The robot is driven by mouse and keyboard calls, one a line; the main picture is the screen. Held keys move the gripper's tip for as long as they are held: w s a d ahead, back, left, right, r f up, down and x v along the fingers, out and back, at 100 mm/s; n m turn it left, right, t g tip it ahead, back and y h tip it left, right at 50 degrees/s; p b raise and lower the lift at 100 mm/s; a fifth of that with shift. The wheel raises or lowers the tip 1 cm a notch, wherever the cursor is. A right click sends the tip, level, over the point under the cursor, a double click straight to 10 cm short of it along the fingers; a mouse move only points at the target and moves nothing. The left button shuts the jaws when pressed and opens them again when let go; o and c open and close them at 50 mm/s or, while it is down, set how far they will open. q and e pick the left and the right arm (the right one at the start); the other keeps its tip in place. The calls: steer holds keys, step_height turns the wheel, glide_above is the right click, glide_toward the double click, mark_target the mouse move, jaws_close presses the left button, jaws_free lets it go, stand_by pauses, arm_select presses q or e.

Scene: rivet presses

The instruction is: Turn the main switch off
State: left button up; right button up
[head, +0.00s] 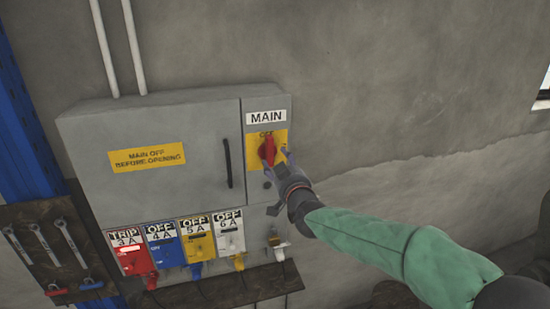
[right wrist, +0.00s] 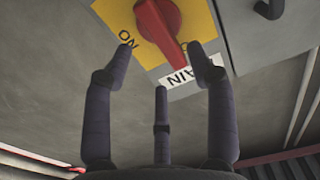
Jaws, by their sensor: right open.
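The main switch (head: 267,150) is a red rotary handle on a yellow plate, below a MAIN label, at the right of the grey cabinet. OFF shows just above the handle, which stands roughly upright with an end toward that label. The right wrist view shows the red handle (right wrist: 168,25) close up, with ON on the plate beside it. My right gripper (head: 277,162) is in front of the switch, partly covering the plate. Its fingers (right wrist: 168,60) are open on either side of the handle's end, with visible gaps. My left gripper is out of view.
The cabinet door (head: 85,140) has a yellow warning sign (head: 147,157) and a black handle (head: 228,163). Below it are several coloured breakers (head: 165,242) with plugs and a dark shelf. Wrenches hang on a board (head: 35,235) at left. The wall right of the cabinet is clear.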

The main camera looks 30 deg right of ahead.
steer(key=v, duration=0.6)
steer(key=shift+w, duration=0.1)
steer(key=shift+f, duration=0.1)
steer(key=w+a+f+g+y+b, duration=0.15)
steer(key=a+f+g+b, duration=0.35)
steer(key=f, duration=1.7)
steer(key=a+f+g+y+b, duration=0.3)
steer(key=a+f+b, duration=0.35)
steer(key=f, duration=1.65)
steer(key=s+a+f+g+y+b, duration=0.1)
steer(key=s+a+f+g+b, duration=0.2)
steer(key=s+f, duration=0.5)
steer(key=s+a+f+g+y+b, duration=0.1)
steer(key=s+a+f+g+b, duration=0.2)
steer(key=f, duration=1.3)
steer(key=s+a+f+g+y+b, duration=0.1)
steer(key=s+a+f+g+b, duration=0.2)
steer(key=s+a+f, duration=0.5)
steer(key=s+f, duration=0.4)
steer(key=s, duration=0.1)
steer(key=shift+s+b, duration=0.3)
steer(key=shift+y, duration=0.25)
